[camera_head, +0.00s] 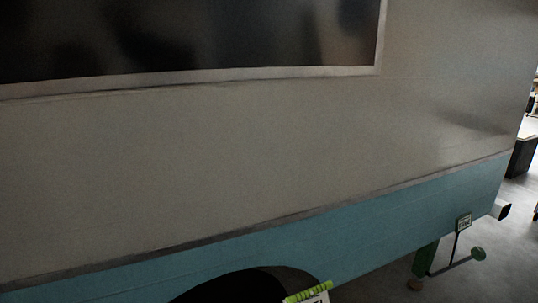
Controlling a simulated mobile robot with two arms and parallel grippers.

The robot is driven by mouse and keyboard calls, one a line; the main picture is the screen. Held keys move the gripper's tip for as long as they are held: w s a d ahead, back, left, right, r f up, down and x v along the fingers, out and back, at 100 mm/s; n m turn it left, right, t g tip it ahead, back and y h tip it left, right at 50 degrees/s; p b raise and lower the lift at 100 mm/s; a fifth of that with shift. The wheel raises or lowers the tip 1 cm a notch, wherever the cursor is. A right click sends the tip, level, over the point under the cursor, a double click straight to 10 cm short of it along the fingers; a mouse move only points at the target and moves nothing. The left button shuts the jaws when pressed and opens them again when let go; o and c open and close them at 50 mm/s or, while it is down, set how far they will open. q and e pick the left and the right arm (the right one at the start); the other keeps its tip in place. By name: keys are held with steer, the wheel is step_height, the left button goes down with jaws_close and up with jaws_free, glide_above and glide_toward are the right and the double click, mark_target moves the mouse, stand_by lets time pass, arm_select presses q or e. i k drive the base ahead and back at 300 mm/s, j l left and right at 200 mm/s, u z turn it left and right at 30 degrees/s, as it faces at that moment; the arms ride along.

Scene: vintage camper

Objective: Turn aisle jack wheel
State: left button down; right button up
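A green jack post (426,259) stands under the camper's blue lower side at the bottom right. A thin dark crank rod (450,266) reaches right from it to a round green knob or wheel (478,253). A small dark-framed sign (463,221) sits just above the rod; its text is too small to read. Which part is the aisle jack wheel I cannot tell for sure. Neither of my grippers shows in the head view.
The camper's beige and blue side wall (230,170) fills most of the view, with a dark window (190,35) above. A bright green ridged strip (308,291) over a white piece is cut off at the bottom edge by the dark wheel arch (240,287). Grey floor (510,270) is open at the right.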

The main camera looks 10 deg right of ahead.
mark_target(479, 253)
steer(key=z, duration=1.75)
steer(key=i+l+u, duration=0.15)
steer(key=l, duration=0.2)
steer(key=i+l+u, duration=0.1)
steer(key=i+l, duration=0.15)
steer(key=l, duration=0.15)
steer(key=i+l+u, duration=0.15)
steer(key=l, duration=0.2)
steer(key=i+l+u, duration=0.1)
steer(key=l, duration=0.35)
steer(key=i+l+u, duration=0.15)
steer(key=l, duration=0.25)
steer(key=i+l+u, duration=0.15)
steer(key=l, duration=0.3)
steer(key=u, duration=0.25)
steer(key=i+l+u, duration=0.25)
steer(key=u, duration=0.2)
steer(key=i+l+u, duration=0.25)
steer(key=u, duration=0.15)
steer(key=l, duration=0.1)
